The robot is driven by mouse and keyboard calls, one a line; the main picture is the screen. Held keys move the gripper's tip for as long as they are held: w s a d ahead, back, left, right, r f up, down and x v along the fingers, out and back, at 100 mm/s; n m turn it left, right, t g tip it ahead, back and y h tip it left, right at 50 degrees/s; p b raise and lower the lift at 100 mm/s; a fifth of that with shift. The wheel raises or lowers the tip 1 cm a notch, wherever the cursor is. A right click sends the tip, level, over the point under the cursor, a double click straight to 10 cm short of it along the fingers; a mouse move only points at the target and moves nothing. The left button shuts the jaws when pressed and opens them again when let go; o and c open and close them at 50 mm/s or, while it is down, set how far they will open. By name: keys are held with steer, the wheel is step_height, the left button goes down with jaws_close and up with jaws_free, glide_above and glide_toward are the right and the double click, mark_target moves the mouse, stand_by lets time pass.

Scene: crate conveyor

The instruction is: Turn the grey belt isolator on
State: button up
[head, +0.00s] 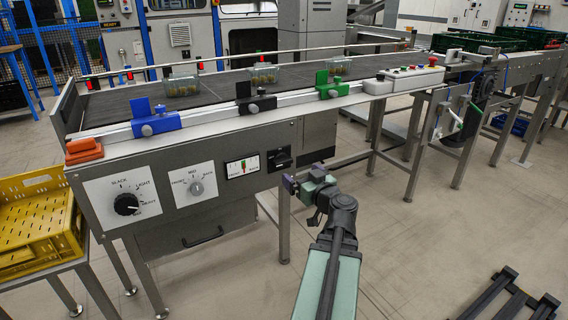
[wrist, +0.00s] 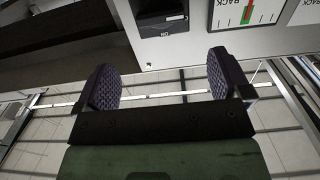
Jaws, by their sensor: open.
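A black isolator switch box (head: 280,158) is set in the grey front panel of the conveyor, right of the small FRONT/BACK gauge. In the wrist view its lower part, with an upside-down ON label, shows at the top (wrist: 163,18). Its handle position is too small to make out. My gripper (head: 303,178) is in front of the panel, below and to the right of the box in the head view. In the wrist view my gripper (wrist: 162,80) has its two dark pads wide apart with nothing between them. It is apart from the box.
The panel also has a black dial (head: 126,204), a grey MID knob (head: 196,188) and a gauge (head: 242,167). Blue (head: 154,123), black (head: 256,104) and green (head: 332,90) stops line the belt edge. A yellow crate (head: 40,228) stands left.

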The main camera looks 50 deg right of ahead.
mark_target(285, 161)
steer(key=x, duration=0.9)
steer(key=shift+w, duration=0.4)
steer(key=shift+c, duration=0.2)
steer(key=c, duration=0.9)
